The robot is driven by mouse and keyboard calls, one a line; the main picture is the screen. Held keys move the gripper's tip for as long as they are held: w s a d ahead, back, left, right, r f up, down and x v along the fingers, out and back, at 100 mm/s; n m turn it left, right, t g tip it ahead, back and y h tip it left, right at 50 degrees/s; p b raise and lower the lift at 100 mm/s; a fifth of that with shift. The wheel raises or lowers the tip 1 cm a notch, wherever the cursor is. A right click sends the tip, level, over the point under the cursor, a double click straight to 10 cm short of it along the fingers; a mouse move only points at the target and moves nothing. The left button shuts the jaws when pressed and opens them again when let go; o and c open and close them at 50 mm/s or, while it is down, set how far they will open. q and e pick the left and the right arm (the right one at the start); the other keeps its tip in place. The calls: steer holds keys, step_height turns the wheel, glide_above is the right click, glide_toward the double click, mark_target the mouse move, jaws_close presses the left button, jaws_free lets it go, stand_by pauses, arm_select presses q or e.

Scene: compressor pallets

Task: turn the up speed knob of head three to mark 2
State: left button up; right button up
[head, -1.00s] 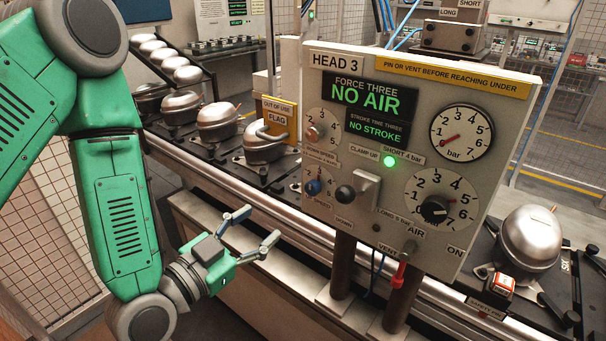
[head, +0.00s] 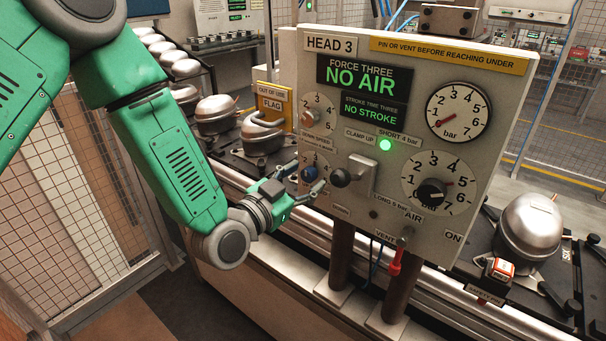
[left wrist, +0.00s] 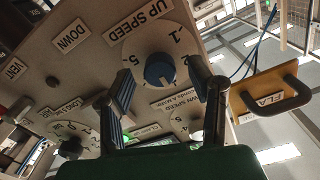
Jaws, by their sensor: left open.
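The up speed knob (head: 310,174) is blue and sits on a pale numbered dial low on the left of the head three panel (head: 390,228). In the left wrist view the blue knob (left wrist: 160,70) shows below the UP SPEED label (left wrist: 137,22). Its pointer is too small to read. My left gripper (head: 308,178) is open at the panel's left edge. In the left wrist view its fingers (left wrist: 160,76) stand on either side of the knob, with gaps visible. Contact cannot be told. My right gripper is not in view.
The down speed knob (head: 307,118) is just above. A dark knob (head: 341,178) and the clamp lever (head: 361,174) stand out to the right. A yellow flag plate (head: 272,103) with a hook is left of the panel. The red vent handle (head: 397,262) hangs below.

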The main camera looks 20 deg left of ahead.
arm_select(q)
steer(key=shift+w+d, duration=0.2)
steer(key=shift+d, duration=0.3)
steer(key=shift+a, duration=0.4)
steer(key=c, duration=0.7)
steer(key=shift+a, duration=0.2)
jaws_close()
steer(key=shift+d+n, duration=0.2)
steer(key=shift+n, duration=0.2)
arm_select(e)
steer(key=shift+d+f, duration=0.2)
arm_select(q)
steer(key=n+b, duration=0.1)
steer(key=n, duration=0.1)
steer(key=n+b, duration=0.1)
steer(key=n, duration=0.1)
steer(key=shift+a+f+n, duration=0.15)
steer(key=shift+f+n, duration=0.05)
steer(key=shift+n, duration=0.1)
steer(key=n+b, duration=0.2)
steer(key=n, duration=0.4)
steer(key=shift+b, duration=0.3)
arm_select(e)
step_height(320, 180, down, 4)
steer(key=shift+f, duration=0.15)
arm_select(q)
steer(key=shift+n, duration=0.3)
